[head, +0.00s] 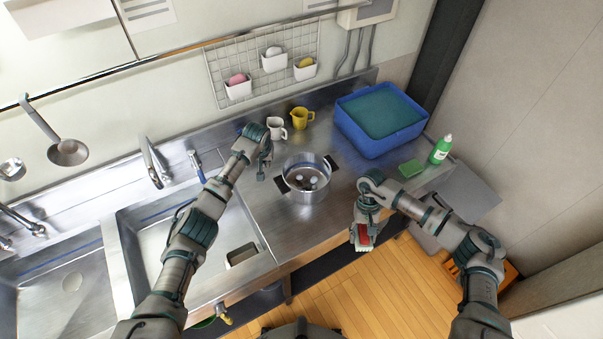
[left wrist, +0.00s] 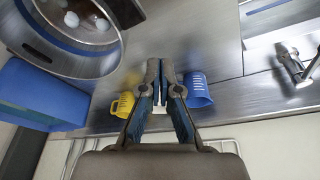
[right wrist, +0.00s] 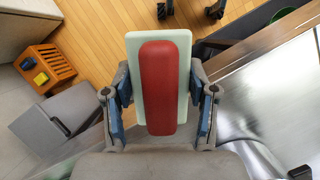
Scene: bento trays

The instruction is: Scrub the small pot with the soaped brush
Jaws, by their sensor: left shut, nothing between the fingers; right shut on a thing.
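The small pot (head: 305,186) is steel with two dark handles and stands on the steel counter. White foam blobs show on its dark inside. It also shows in the left wrist view (left wrist: 75,62), at the upper left. My left gripper (head: 262,176) is shut and empty, just left of the pot and above the counter. My right gripper (head: 365,228) is shut on the brush (right wrist: 165,90), which has a red back on a pale block. In the head view the brush hangs near the counter's front edge, right of and nearer than the pot; its pale bristles face down.
A blue tub (head: 348,128), a green sponge (head: 411,168) and a green bottle (head: 441,149) are at the right. Sinks (head: 128,250) lie left. Counter in front of the pot is clear.

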